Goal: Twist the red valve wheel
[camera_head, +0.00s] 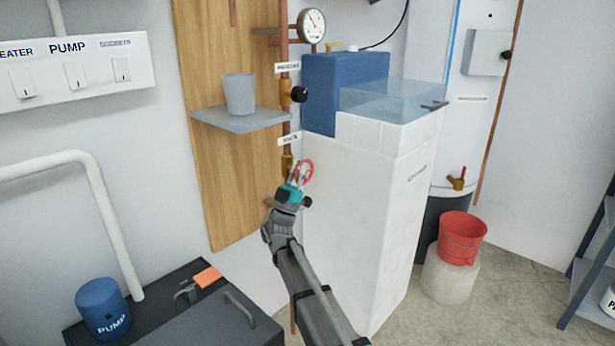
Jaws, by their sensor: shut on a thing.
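The red valve wheel (308,172) is a small ring on the copper pipe, below a label that I cannot read for certain. My gripper (298,178) is at the wheel and shut on it, its fingers over the left part of the ring. My arm reaches up from the bottom of the view and hides part of the pipe below. The brass valve body (287,165) shows just left of the wheel. The fingertips are small here and their exact hold on the rim is hard to see.
A grey shelf (232,121) with a grey cup (239,93) juts out at upper left of the wheel. A white tiled block (362,200) stands close on the right. A black knob (299,94) and a gauge (311,25) sit higher on the pipe. A red bucket (461,240) stands at right.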

